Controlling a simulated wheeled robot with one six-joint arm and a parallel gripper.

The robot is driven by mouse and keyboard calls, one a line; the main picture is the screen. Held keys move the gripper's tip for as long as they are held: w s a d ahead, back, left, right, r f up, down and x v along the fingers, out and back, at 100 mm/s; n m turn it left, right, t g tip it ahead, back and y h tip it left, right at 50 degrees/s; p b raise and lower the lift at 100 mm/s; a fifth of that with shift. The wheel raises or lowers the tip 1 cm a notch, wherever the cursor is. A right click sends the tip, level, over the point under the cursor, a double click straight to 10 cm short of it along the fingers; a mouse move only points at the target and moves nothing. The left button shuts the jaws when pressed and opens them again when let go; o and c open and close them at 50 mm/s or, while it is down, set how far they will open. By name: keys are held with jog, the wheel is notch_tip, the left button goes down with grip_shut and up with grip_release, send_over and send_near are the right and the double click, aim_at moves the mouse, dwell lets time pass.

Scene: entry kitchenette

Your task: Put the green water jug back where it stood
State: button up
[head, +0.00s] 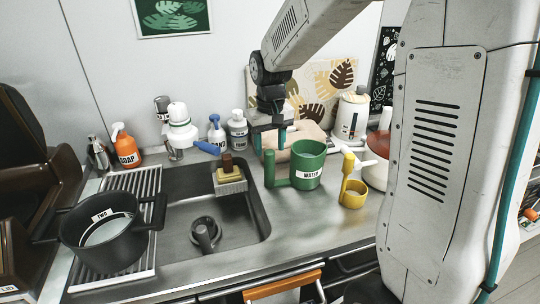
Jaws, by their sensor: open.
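The green water jug (310,164) stands upright on the metal counter just right of the sink, with a white "WATER" label on its front and its handle to the left. My gripper (272,141) is behind and above the handle side of the jug, pointing down. Its teal-tipped fingers are apart, and I see nothing held between them. The lower fingertips are partly hidden near the jug, so I cannot tell whether they touch it.
A yellow cup (353,195) stands close right of the jug. The sink (237,215) lies to the left, with a sponge (228,174) at its back edge. A black pot (97,240) sits on the drainer. Bottles (237,130) and a white canister (352,115) line the back.

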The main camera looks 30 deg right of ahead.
notch_tip(320, 180, up, 7)
jog(key=s+a+r, duration=0.1)
jog(key=s+a, duration=0.1)
jog(key=s, duration=1.2)
jog(key=s+a+r+t, duration=0.1)
jog(key=s, duration=1.3)
jog(key=shift+a+n, duration=0.4)
